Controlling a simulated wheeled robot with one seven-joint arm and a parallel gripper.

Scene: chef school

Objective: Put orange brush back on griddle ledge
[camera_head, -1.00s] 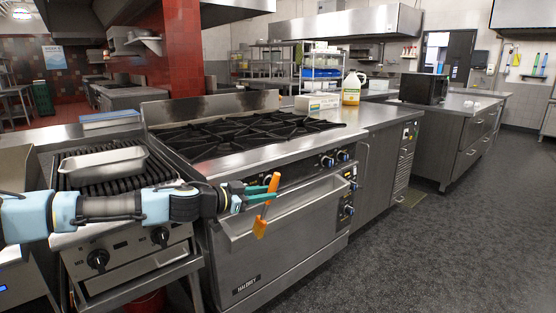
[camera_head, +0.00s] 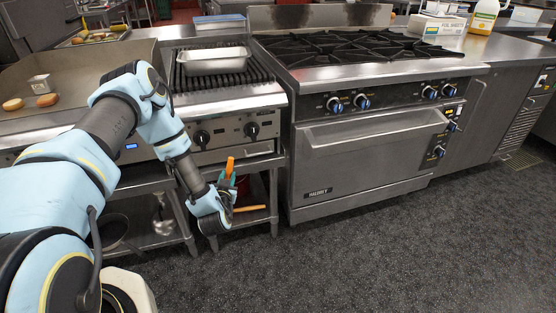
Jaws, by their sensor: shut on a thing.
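The orange brush (camera_head: 230,166) is at the end of my arm, its orange handle end pointing up; its lower part is hidden by my gripper. My gripper (camera_head: 229,184) is shut on the brush, low in front of the shelf under the char grill.
A char grill (camera_head: 225,98) with a metal pan (camera_head: 214,61) stands right of the griddle. A range (camera_head: 375,140) stands farther right. A ladle (camera_head: 163,222) and an orange-tan stick (camera_head: 250,208) show low near the stand. The floor in front is clear.

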